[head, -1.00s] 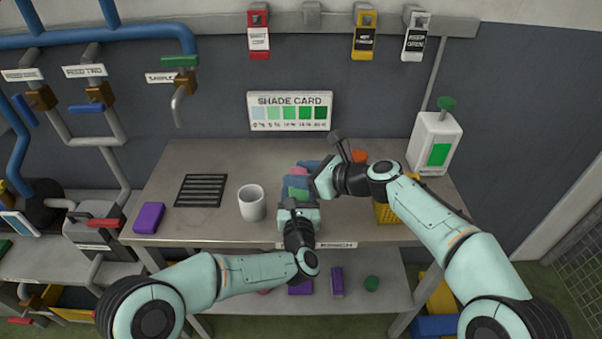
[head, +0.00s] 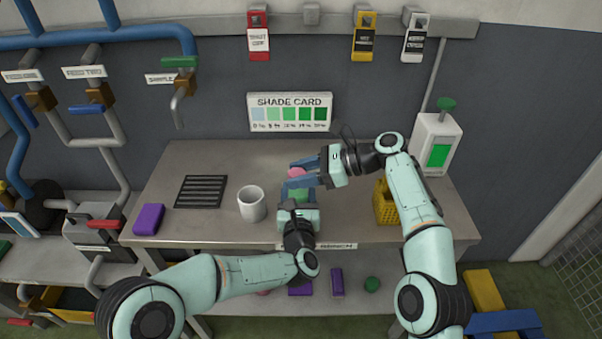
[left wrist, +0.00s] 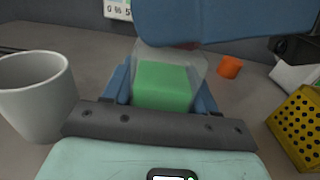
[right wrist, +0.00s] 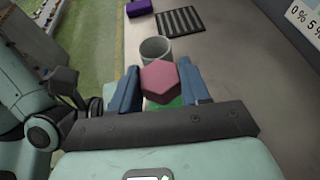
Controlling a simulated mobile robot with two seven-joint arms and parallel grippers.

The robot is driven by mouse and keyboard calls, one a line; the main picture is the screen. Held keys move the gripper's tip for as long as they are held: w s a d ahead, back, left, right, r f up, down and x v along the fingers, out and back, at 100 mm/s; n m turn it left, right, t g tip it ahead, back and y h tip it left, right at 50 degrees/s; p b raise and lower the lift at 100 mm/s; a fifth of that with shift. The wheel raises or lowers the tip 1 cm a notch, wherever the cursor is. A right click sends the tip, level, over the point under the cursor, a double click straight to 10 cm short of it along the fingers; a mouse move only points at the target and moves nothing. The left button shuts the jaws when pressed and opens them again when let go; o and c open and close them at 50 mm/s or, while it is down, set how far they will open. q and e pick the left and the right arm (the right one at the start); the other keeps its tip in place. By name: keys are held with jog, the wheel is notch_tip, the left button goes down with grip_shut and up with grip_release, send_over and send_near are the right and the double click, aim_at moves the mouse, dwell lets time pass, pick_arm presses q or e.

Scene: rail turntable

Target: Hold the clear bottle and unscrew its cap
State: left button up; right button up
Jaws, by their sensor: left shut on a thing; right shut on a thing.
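The clear bottle (left wrist: 165,85) with green contents stands upright over the bench top. My left gripper (head: 298,196) is shut on the bottle's body from the front, one blue finger on each side in the left wrist view. The pink hexagonal cap (right wrist: 160,80) sits at the top of the bottle; it also shows in the head view (head: 296,173). My right gripper (head: 304,174) comes from the right and is shut on the cap. In the left wrist view its blue finger hides the cap. Whether the thread is loose cannot be seen.
A white mug (head: 252,204) stands just left of the bottle. A dark grille (head: 201,191) and a purple block (head: 149,218) lie farther left. A yellow basket (head: 385,207) and an orange piece (left wrist: 229,67) are to the right. The shade card (head: 289,112) hangs behind.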

jog(key=shift+s+a+g, duration=0.35)
jog(key=shift+a+g, duration=0.05)
jog(key=shift+a, duration=0.05)
jog(key=o, duration=1.1)
jog(key=shift+o, duration=1.2)
jog(key=shift+w+d, duration=0.1)
jog(key=shift+d, duration=0.1)
jog(key=shift+w+d+r+t, duration=0.1)
jog(key=shift+t, duration=0.5)
